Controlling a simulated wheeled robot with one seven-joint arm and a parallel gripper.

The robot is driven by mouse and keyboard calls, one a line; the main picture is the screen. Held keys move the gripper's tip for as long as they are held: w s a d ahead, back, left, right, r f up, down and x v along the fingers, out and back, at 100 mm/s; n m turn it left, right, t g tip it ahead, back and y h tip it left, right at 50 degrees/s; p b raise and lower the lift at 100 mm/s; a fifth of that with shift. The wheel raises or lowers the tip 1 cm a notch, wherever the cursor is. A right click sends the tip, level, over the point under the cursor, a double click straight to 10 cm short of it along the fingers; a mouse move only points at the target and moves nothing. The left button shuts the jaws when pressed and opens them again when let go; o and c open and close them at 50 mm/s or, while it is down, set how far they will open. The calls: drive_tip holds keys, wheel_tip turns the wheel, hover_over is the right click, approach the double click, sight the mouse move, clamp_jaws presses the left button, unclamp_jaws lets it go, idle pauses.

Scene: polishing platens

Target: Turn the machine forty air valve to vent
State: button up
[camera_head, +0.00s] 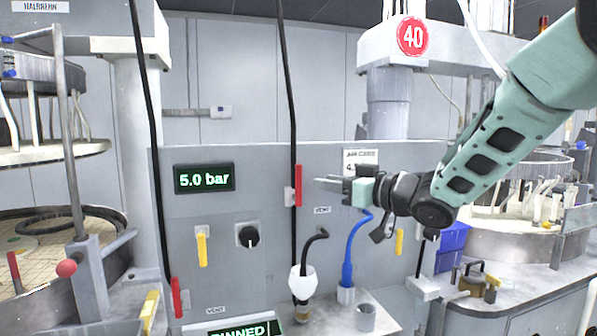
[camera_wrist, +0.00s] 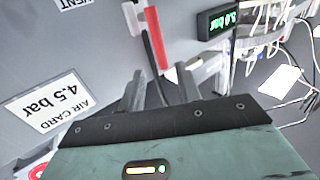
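The round red sign 40 (camera_head: 413,36) hangs on the column at the upper right. A red valve handle (camera_head: 298,186) stands upright on the grey panel below and left of it, above a small VENT label (camera_head: 322,210). It also shows in the wrist view (camera_wrist: 157,48), beyond the fingertips. My gripper (camera_head: 326,183) is just right of this handle, with its fingers pointing left towards it. In the wrist view the fingers (camera_wrist: 160,82) are apart with nothing held between them. The handle appears ahead of the gap; I see no contact.
An air card (camera_head: 361,160) reads 4.5 bar; a display (camera_head: 204,178) reads 5.0 bar. A second red handle (camera_head: 176,297) is lower left. Yellow handles (camera_head: 202,248) (camera_head: 399,242), a black knob (camera_head: 247,236) and a blue hose (camera_head: 352,255) are nearby. A black cable (camera_head: 291,100) hangs beside the upright red handle.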

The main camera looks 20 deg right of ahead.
sight(299, 177)
drive_tip(key=p+x, duration=0.2)
drive_tip(key=x, duration=0.7)
drive_tip(key=shift+p, duration=0.4)
clamp_jaws()
